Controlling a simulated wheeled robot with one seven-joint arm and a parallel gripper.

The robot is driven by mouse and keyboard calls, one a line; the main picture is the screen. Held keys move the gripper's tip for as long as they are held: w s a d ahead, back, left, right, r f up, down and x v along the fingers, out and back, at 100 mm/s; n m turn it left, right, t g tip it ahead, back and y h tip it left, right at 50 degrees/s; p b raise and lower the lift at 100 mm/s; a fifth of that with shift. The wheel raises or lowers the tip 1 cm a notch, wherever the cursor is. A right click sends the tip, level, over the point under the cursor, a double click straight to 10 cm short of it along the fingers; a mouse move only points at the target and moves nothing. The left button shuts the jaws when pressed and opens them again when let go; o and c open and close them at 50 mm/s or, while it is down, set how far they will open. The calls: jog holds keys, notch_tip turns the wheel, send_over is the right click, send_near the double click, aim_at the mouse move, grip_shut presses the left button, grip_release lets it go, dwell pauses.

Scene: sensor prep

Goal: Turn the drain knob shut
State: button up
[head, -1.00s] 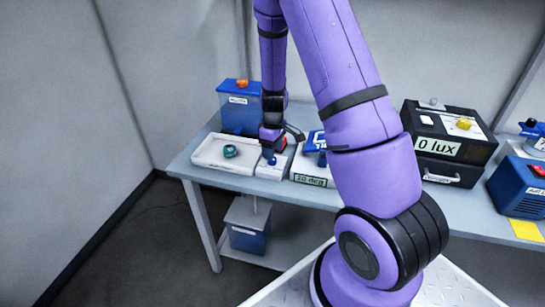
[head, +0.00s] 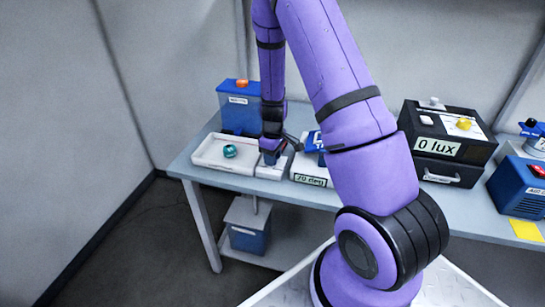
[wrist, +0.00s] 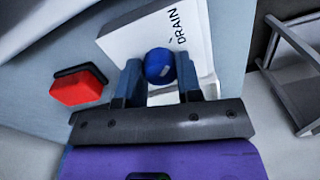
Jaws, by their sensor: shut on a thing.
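The drain knob (wrist: 159,64) is a round blue knob on a white plate (wrist: 121,44) lettered "DRAIN" in the wrist view. My gripper (wrist: 160,80) has one finger on each side of the knob and is shut on it. In the head view my gripper (head: 271,153) reaches down to the small white drain block (head: 271,171) on the bench, and the knob is mostly hidden behind the fingers. How far the knob is turned cannot be told.
A white tray (head: 207,157) with a teal object (head: 230,150) stands left of the drain block. A white device with a small display (head: 310,180) stands just right. A blue tank (head: 239,110) stands behind.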

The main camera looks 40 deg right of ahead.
jog(key=shift+m, duration=0.4)
jog(key=m, duration=0.3)
jog(key=shift+m, duration=0.3)
jog(key=m, duration=0.4)
jog(key=shift+m, duration=0.3)
jog(key=m, duration=0.4)
jog(key=shift+a+m, duration=0.1)
jog(key=shift+m, duration=0.2)
jog(key=shift+m+t, duration=0.3)
jog(key=shift+m, duration=1.9)
jog(key=o, duration=0.9)
jog(key=shift+o, duration=0.2)
jog(key=shift+r, duration=0.15)
